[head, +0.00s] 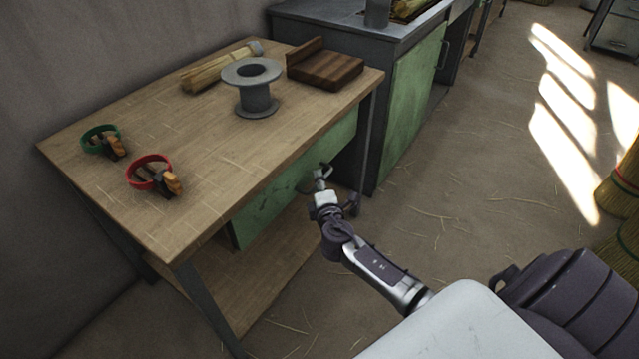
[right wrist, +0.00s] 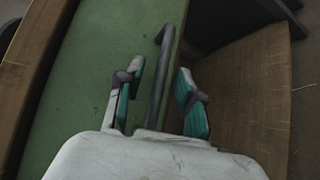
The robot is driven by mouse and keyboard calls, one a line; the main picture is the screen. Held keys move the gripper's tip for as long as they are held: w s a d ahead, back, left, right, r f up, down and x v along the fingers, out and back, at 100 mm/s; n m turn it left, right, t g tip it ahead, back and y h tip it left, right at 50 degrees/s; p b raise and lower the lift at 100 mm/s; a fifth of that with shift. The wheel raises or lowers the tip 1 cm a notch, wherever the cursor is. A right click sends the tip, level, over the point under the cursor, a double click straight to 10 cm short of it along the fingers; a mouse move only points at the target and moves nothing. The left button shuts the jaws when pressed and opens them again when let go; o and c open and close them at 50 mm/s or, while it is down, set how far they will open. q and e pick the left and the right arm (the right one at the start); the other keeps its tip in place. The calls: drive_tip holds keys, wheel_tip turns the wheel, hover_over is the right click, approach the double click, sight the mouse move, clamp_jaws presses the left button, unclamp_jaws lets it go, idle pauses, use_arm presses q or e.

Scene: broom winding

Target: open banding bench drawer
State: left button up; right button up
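The banding bench (head: 215,165) is a wooden table with a green drawer (head: 265,215) under its top. The drawer front also fills the left of the right wrist view (right wrist: 75,85). Its dark bar handle (right wrist: 160,75) shows between the fingers of my right gripper (right wrist: 155,98), which is open around it. The fingers stand apart on either side of the bar with gaps. In the head view my right gripper (head: 322,178) is at the drawer front. The drawer looks shut. My left gripper is not in view.
On the bench top are a grey spool (head: 255,92), a straw bundle (head: 215,70), a wooden block (head: 325,68), a green band ring (head: 100,140) and a red band ring (head: 148,172). A lower shelf (head: 265,275) lies under the drawer. A green cabinet (head: 412,105) stands behind.

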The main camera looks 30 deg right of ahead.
drive_tip(key=shift+w+d, duration=0.15)
drive_tip(key=shift+w, duration=0.15)
clamp_jaws()
idle(0.3)
